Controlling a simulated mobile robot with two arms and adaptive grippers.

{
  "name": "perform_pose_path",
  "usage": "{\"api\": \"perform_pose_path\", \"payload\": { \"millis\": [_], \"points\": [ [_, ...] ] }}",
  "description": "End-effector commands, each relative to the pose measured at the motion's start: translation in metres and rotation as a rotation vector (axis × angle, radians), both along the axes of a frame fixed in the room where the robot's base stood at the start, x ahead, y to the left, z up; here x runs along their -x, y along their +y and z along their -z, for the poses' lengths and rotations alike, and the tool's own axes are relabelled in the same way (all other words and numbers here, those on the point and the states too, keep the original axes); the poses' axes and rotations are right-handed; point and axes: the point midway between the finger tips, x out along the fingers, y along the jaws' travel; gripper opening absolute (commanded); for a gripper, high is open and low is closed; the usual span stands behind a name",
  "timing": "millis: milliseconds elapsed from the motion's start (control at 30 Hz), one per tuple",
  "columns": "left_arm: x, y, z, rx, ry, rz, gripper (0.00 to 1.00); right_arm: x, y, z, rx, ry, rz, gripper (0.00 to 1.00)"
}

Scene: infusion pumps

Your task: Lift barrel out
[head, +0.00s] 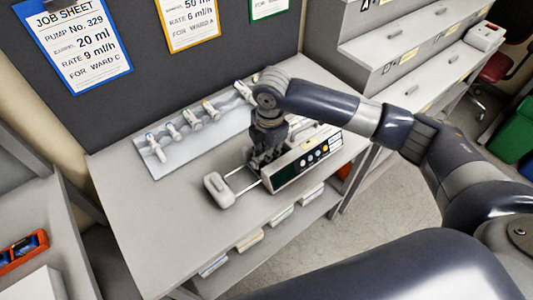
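The infusion pump (309,160) sits on the grey table, its dark front panel with coloured buttons facing right and toward me. Its pusher head (219,190) is drawn out to the left on two thin rods. My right gripper (261,160) points down over the pump's left end, at the top where a barrel lies. The gripper covers that spot, so I cannot see the barrel or whether the fingers are closed. My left gripper is out of view.
A pale rack (193,137) with several syringe barrels lies behind the pump. A blue-edged job sheet (81,42) on the dark board reads pump 329, 20 ml, 9 ml/h, ward C. The table's front left (150,225) is clear. Stepped grey shelves (400,45) stand right.

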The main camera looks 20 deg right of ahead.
Motion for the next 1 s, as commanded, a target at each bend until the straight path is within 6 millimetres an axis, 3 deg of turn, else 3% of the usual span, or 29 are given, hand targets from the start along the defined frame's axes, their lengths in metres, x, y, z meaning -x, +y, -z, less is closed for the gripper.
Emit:
{"api": "perform_pose_path", "payload": {
  "millis": [167,267,333,667,1000],
  "points": [
    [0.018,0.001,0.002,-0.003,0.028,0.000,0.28,0.002,-0.001,0.005,0.003,0.005,0.001,0.28],
    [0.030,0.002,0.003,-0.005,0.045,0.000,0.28,0.002,-0.001,0.005,0.003,0.006,0.001,0.11],
    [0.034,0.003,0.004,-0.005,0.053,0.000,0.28,0.002,0.000,0.006,0.003,0.006,0.001,0.10],
    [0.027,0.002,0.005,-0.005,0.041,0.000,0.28,0.002,0.000,0.002,0.002,0.006,0.001,0.10],
    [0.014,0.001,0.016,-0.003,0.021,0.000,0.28,0.000,0.001,-0.061,-0.001,-0.002,0.000,0.09]
  ]
}}
